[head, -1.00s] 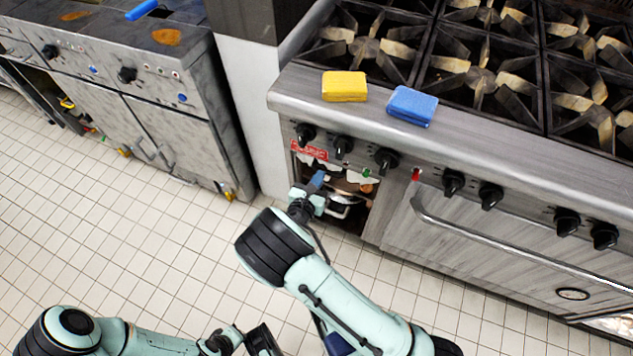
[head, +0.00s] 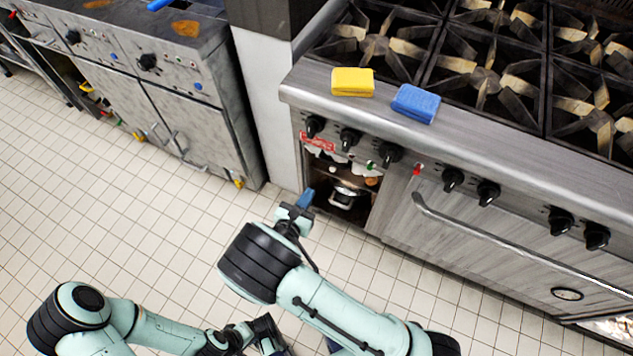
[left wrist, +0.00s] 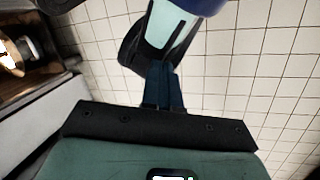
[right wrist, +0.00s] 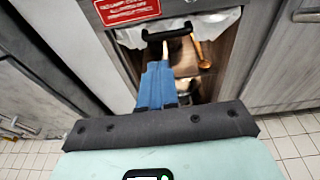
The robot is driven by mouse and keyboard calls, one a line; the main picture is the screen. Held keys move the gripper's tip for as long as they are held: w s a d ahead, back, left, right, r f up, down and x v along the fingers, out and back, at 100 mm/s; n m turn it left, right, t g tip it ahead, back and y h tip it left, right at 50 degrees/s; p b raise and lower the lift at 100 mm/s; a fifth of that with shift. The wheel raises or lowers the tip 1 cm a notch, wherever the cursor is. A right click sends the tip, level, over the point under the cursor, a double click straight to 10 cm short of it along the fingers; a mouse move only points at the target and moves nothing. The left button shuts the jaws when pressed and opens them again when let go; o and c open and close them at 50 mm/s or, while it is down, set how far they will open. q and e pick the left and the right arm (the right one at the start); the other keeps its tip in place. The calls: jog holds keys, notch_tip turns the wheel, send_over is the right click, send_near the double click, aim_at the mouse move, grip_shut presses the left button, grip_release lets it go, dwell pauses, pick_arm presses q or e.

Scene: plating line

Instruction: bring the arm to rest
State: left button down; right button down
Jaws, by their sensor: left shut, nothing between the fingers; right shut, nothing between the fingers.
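My right gripper (head: 306,198) is in front of the stove's open lower compartment, over the tiled floor. Its blue fingers are shut with nothing between them, and they also show in the right wrist view (right wrist: 157,86). My left gripper (head: 270,343) is low at the bottom of the head view, partly cut off by the frame edge. In the left wrist view its dark blue fingers (left wrist: 164,86) are together and empty, with a part of my own arm beyond them.
The stove (head: 480,165) carries a yellow sponge (head: 352,82) and a blue sponge (head: 415,103) on its front ledge. A pot (head: 343,197) sits inside the open compartment (head: 328,212). A grey cabinet (head: 190,115) stands at left. The tiled floor (head: 130,215) between is clear.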

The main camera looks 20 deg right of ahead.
pick_arm(q)
jog(key=shift+s+d+r, duration=0.1)
jog(key=shift+s+r, duration=0.1)
jog(key=shift+s, duration=0.05)
pick_arm(e)
jog(key=shift+v, duration=1.1)
